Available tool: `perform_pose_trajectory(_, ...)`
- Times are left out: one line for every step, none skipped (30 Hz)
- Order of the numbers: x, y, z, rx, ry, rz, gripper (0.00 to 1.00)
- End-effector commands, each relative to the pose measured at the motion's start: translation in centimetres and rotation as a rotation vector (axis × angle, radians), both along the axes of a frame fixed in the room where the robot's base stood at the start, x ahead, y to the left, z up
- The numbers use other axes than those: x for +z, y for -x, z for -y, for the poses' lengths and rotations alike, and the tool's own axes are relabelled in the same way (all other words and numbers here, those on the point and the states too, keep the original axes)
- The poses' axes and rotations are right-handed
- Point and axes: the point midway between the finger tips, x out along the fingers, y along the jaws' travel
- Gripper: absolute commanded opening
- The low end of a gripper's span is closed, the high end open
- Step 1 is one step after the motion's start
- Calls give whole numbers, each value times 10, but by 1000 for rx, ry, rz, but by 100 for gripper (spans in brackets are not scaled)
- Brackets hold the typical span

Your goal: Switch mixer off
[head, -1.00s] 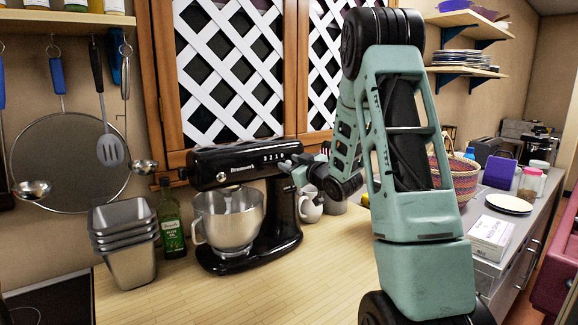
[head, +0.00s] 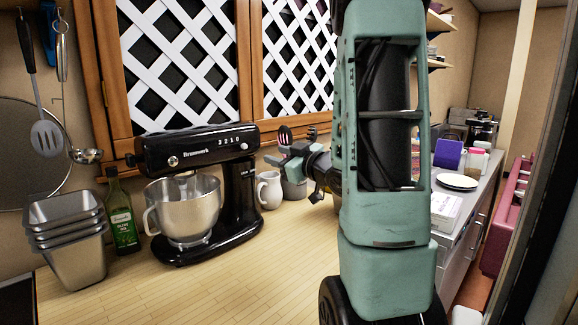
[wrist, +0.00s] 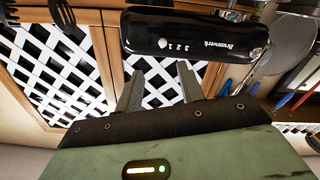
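The black mixer (head: 240,190) stands on the wooden counter with its head lowered over a steel bowl (head: 187,208). Its head carries a row of small marked controls at the right and a round silver knob at the left. In the wrist view the mixer's head (wrist: 180,38) lies across the top, just beyond my fingertips, with the marks 3, 2, 1 readable. My gripper (head: 276,156) is right of the mixer's head, apart from it. Its two grey fingers stand apart and empty in the wrist view (wrist: 157,78). Whether the mixer is running cannot be told.
A white jug (head: 268,190) and a utensil pot (head: 294,186) stand right of the mixer. A green oil bottle (head: 122,215) and stacked metal pans (head: 72,245) stand left. Lattice cabinet doors (head: 178,65) are behind. The front counter (head: 220,285) is clear.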

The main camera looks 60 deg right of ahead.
Motion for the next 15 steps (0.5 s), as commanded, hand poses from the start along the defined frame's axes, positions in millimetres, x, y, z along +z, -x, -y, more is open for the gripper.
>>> perform_pose_trajectory(-3,10,-3,-2,1,3,38)
perform_pose_trajectory(-5,12,-3,0,4,3,38)
perform_pose_trajectory(-4,16,-4,0,4,5,38)
perform_pose_trajectory(-4,18,-4,1,4,4,38)
perform_pose_trajectory(-4,21,-5,0,4,3,38)
perform_pose_trajectory(-3,23,-5,0,3,4,38)
perform_pose_trajectory(-3,25,-6,1,3,2,38)
perform_pose_trajectory(-3,27,-7,1,3,2,38)
perform_pose_trajectory(-2,29,-7,1,2,3,38)
perform_pose_trajectory(-2,30,-7,1,1,3,38)
perform_pose_trajectory(-2,31,-8,1,0,2,38)
perform_pose_trajectory(-1,32,-8,1,0,2,38)
perform_pose_trajectory(-1,33,-8,0,0,1,38)
perform_pose_trajectory(-1,33,-8,0,1,1,38)
perform_pose_trajectory(0,33,-8,1,0,1,38)
